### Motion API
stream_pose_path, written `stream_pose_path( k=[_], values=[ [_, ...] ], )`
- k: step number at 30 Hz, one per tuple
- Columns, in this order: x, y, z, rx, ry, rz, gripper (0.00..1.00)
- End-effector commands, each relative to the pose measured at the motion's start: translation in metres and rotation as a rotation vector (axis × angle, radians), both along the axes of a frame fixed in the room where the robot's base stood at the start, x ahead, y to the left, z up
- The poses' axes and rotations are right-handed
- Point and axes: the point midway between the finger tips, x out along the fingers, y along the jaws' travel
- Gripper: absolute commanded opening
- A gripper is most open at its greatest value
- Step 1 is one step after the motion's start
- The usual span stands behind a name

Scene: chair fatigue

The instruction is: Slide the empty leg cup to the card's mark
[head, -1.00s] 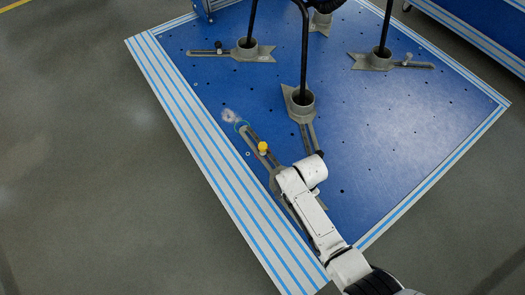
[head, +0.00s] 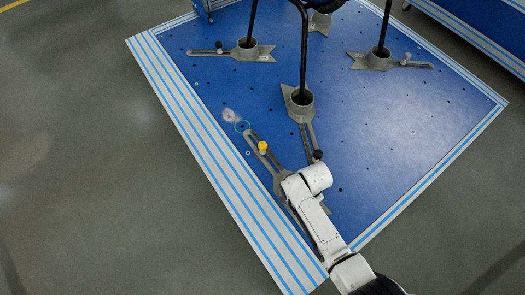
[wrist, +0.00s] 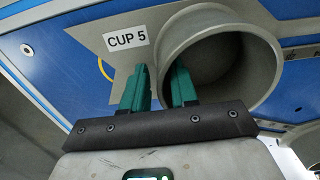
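The empty leg cup (wrist: 218,55), a grey round cup on a plate labelled CUP 5, fills much of the wrist view. My gripper (wrist: 160,72) has two teal fingers astride the cup's near-left wall: one outside over the plate, one in the opening. My white arm hides the cup there. No card is readable.
A neighbouring cup (head: 301,98) holds a black chair leg, and its slotted arm ends close beside my arm. Other cups with legs stand on the left (head: 248,46) and right (head: 378,60). Striped edging (head: 205,155) borders the blue platform (head: 375,145).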

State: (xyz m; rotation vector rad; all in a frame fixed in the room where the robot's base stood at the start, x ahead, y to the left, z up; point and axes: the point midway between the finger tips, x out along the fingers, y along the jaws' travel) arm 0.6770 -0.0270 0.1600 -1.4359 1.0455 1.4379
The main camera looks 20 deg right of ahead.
Motion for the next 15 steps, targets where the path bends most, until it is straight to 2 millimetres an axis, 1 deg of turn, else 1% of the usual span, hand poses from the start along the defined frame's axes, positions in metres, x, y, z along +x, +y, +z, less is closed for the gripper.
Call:
stream_pose_path(
  k=[15],
  values=[
    [0.0010, 0.0003, 0.0029, 0.001, -0.002, 0.000, 0.30]
  ],
)
